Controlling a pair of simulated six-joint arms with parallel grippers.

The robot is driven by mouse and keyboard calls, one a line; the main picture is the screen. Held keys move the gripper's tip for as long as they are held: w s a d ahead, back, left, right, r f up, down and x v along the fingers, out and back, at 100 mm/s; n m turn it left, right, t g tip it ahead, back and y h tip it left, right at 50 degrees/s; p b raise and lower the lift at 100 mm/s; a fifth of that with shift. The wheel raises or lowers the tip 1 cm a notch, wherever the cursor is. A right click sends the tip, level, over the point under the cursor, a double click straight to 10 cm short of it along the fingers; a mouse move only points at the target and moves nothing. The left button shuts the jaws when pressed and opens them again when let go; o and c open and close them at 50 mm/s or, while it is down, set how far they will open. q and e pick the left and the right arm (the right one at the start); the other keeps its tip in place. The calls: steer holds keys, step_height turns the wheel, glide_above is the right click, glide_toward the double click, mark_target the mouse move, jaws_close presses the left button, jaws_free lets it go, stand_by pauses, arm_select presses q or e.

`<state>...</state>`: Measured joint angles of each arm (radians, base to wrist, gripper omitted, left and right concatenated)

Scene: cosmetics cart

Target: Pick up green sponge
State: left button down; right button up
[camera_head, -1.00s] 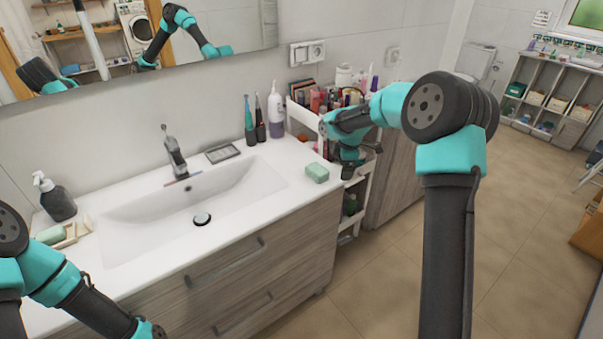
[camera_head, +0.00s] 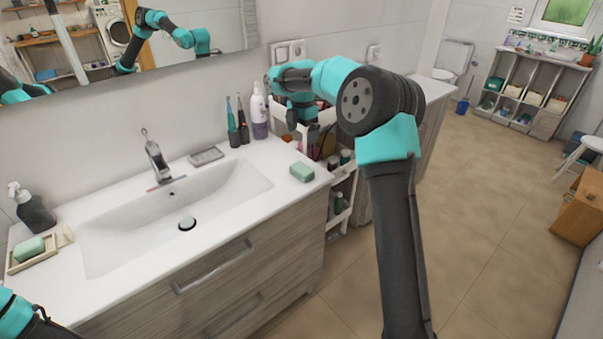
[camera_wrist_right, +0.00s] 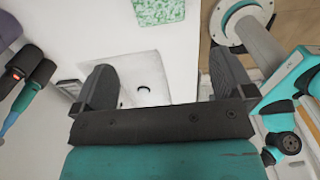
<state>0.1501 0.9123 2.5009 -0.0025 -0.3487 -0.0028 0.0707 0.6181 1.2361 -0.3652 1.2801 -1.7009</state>
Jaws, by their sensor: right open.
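The green sponge (camera_head: 302,172) lies flat on the white countertop near its right end, beside the basin. In the right wrist view the sponge (camera_wrist_right: 158,10) shows at the top edge, partly cut off, beyond the fingertips. My right gripper (camera_head: 302,122) is above and behind the sponge, over the cart side of the counter, apart from it. In the wrist view its two dark fingers stand wide apart with nothing between them; the gripper (camera_wrist_right: 160,82) is open and empty. My left arm shows only at the bottom left corner, and its gripper is out of the picture.
A purple-and-white bottle (camera_head: 259,112) and two toothbrushes (camera_head: 237,120) stand behind the sponge. The white cart (camera_head: 346,180) with several cosmetics is right of the counter. A green soap bar (camera_head: 30,248) lies on a dish at left. The counter around the sponge is clear.

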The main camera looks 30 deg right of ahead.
mark_target(302, 168)
step_height(302, 168, down, 11)
steer(key=shift+r, duration=0.1)
stand_by(0.3)
steer(key=shift+f, duration=2.65)
steer(key=shift+w, duration=0.1)
steer(key=shift+c, duration=0.4)
steer(key=c, duration=0.6)
steer(key=shift+o, duration=0.2)
